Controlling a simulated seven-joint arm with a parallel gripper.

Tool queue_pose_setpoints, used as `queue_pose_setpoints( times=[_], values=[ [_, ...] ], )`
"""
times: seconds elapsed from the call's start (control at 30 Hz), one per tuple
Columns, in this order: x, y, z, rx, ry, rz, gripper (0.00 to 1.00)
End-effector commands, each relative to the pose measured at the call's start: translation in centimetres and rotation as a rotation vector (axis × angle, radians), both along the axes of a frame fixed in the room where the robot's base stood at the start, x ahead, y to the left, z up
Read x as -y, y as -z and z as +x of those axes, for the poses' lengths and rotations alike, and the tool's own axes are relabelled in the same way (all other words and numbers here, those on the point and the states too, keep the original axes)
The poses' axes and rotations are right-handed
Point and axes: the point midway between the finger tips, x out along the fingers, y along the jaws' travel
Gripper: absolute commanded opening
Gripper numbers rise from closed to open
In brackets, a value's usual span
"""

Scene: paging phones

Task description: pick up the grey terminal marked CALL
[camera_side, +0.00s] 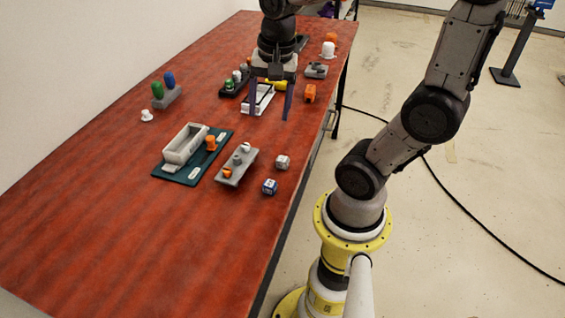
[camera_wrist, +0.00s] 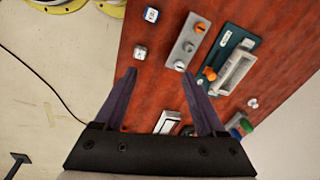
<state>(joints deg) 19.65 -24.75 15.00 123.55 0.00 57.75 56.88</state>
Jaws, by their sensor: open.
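My gripper (camera_side: 271,116) is open and empty, pointing down over the far middle of the red table. Its two dark fingers also show in the wrist view (camera_wrist: 160,73). A pale grey-white box-like device (camera_side: 256,101) sits below and between the fingers, partly hidden by them. It shows in the wrist view (camera_wrist: 166,121) between the fingers near the palm. A small grey device (camera_side: 316,70) with raised parts stands right of the gripper. I cannot read the word CALL on either one.
A teal board (camera_side: 165,172) bears a long grey housing and an orange knob. A grey panel (camera_side: 229,179) with knobs lies beside it. Two cubes (camera_side: 270,186) (camera_side: 283,162), an orange block (camera_side: 310,93) and a dark peg tray (camera_side: 228,93) stand around. The near table is clear.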

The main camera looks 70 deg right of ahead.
Motion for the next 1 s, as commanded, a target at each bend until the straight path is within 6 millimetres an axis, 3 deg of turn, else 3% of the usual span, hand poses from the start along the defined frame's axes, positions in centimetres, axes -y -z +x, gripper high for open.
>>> queue_pose_setpoints(
  times=[0.1,0.23,0.37,0.73,1.0],
  values=[
    [3.1,2.2,0.0,-0.089,0.159,0.042,0.72],
    [4.5,3.5,-0.6,-0.133,0.220,0.065,0.72],
    [4.8,4.3,-0.9,-0.137,0.236,0.068,0.72],
    [4.7,10.7,-0.9,-0.138,0.232,0.068,0.72],
    [4.7,12.6,-1.0,-0.136,0.232,0.067,0.72]
  ],
)
